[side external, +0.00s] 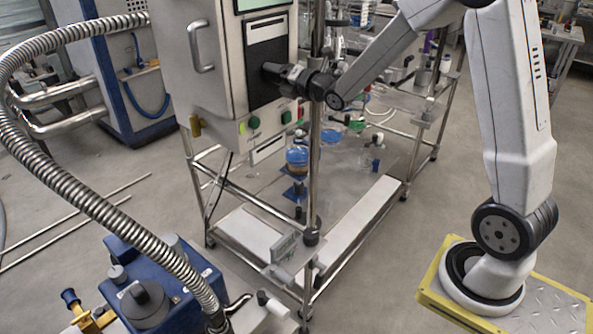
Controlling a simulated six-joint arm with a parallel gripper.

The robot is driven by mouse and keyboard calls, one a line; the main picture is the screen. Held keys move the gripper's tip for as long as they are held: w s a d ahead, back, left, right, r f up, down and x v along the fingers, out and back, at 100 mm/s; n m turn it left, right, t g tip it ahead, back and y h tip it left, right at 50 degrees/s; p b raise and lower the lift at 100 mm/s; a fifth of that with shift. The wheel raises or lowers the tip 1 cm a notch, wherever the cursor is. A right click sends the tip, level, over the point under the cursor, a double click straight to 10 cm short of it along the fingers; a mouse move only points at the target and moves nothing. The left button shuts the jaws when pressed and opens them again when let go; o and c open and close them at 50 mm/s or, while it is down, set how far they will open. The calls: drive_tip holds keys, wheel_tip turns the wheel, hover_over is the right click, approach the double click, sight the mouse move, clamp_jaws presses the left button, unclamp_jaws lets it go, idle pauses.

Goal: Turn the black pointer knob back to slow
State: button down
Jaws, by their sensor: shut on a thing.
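My gripper (272,72) reaches in from the right to the black panel (262,55) on the front of the steel control cabinet (188,68). Its fingertips are at the panel face and shut on a small dark part there, which I take to be the black pointer knob. The gripper and wrist cover the knob, so its pointer direction and the slow mark cannot be seen. Dark fingers against the dark panel make the contact hard to make out.
Green buttons (254,123) sit below the panel. A steel post (315,165) stands close by my wrist. Glassware with blue liquid (297,156) is inside the frame below. A blue pump unit (160,285) with a ribbed metal hose (75,190) is at front left.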

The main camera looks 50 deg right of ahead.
drive_tip(key=shift+w, duration=0.1)
drive_tip(key=shift+c, duration=1.2)
unclamp_jaws()
drive_tip(key=shift+s, duration=2.55)
